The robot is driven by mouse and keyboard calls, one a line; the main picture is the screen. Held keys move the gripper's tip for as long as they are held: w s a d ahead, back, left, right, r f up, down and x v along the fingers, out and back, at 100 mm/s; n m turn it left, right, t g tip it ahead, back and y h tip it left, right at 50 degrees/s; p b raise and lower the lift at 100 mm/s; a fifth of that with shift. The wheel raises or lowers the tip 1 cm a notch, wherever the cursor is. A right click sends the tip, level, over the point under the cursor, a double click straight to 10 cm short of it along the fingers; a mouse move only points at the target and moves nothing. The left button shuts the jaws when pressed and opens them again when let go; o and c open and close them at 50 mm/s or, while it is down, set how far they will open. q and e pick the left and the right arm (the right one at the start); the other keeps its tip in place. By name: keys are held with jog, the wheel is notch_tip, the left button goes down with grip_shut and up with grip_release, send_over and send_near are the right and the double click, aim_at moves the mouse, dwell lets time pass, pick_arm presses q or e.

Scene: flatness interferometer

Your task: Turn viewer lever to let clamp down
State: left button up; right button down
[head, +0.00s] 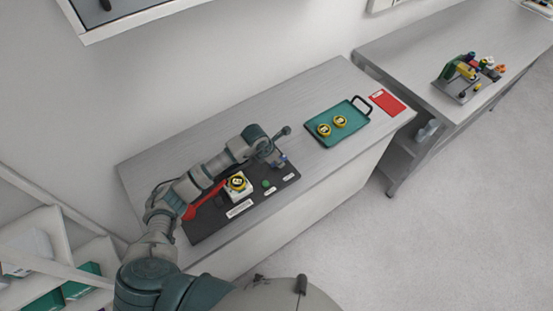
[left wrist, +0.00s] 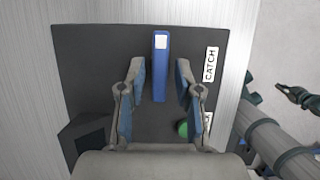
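The viewer is a dark base plate (head: 212,222) on the near bench. It carries a red bar (head: 203,200), a white block (head: 232,192) with a yellow-and-black round piece (head: 237,183) on it, and a green knob (head: 266,184). A blue lever (left wrist: 160,85) with a pale tip stands by a CATCH label (left wrist: 211,64) in the left wrist view. My left gripper (left wrist: 160,68) is open, its fingers on either side of the blue lever with gaps showing. In the head view my left gripper (head: 274,154) covers part of that plate end.
A teal tray (head: 335,137) with two yellow-and-black round pieces and a red card (head: 387,102) lie further right on the bench. A second bench (head: 430,60) holds a coloured fixture (head: 468,77). My right gripper (left wrist: 300,96) shows at the left wrist view's right edge.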

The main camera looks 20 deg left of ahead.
pick_arm(q)
grip_shut()
jog(key=shift+a, duration=0.1)
